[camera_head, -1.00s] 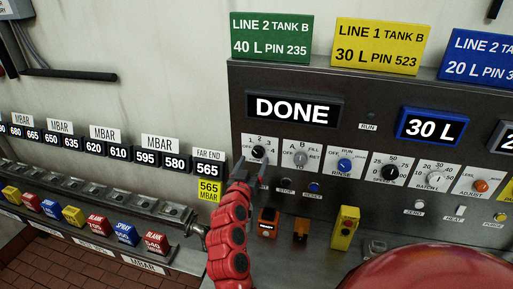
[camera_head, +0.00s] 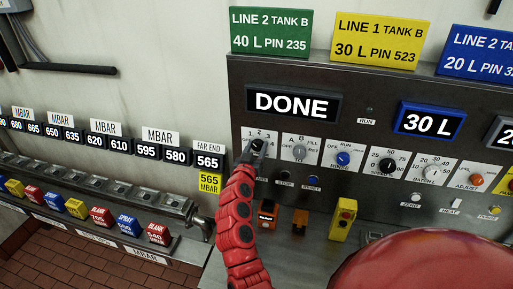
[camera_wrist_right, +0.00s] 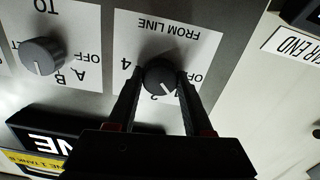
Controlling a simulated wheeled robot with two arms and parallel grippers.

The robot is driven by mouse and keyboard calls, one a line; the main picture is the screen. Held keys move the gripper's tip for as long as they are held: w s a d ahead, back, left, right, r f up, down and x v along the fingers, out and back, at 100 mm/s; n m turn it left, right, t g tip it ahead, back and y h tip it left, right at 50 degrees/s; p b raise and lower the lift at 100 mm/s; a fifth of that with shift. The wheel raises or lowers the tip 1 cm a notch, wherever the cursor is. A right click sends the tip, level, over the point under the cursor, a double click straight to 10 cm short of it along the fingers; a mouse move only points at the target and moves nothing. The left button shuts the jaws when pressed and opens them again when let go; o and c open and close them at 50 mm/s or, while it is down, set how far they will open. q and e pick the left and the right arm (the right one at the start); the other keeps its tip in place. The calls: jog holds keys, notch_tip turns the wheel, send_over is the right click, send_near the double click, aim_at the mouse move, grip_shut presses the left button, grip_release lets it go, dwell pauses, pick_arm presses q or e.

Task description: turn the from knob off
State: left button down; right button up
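The FROM LINE knob (camera_wrist_right: 160,75) is a round black dial on a white plate (camera_wrist_right: 166,35) marked OFF, 2 and 4. The wrist view shows it upside down. Its white pointer mark slants down and right there, between the 2 and OFF. My right gripper (camera_wrist_right: 160,78) has one finger on each side of the knob, close against it, and looks shut on it. My left gripper is not in view.
Small stop and reset buttons sit below. A DONE display (camera_head: 292,105) is above. A yellow box (camera_head: 343,219) stands below the panel.

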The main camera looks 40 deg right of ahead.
grip_shut()
jog(key=shift+f+b, duration=0.1)
jog(key=shift+b, duration=0.4)
jog(key=n+b, duration=0.2)
jog(key=b, duration=0.2)
jog(key=shift+a+f, duration=0.1)
jog(key=shift+f, duration=0.05)
jog(key=shift+n+b, duration=0.35)
jog(key=shift+n, duration=0.25)
jog(key=shift+r+n, duration=0.25)
jog(key=shift+n, duration=2.65)
jog(key=o, duration=0.9)
grip_release()
jog(key=shift+c, duration=0.2)
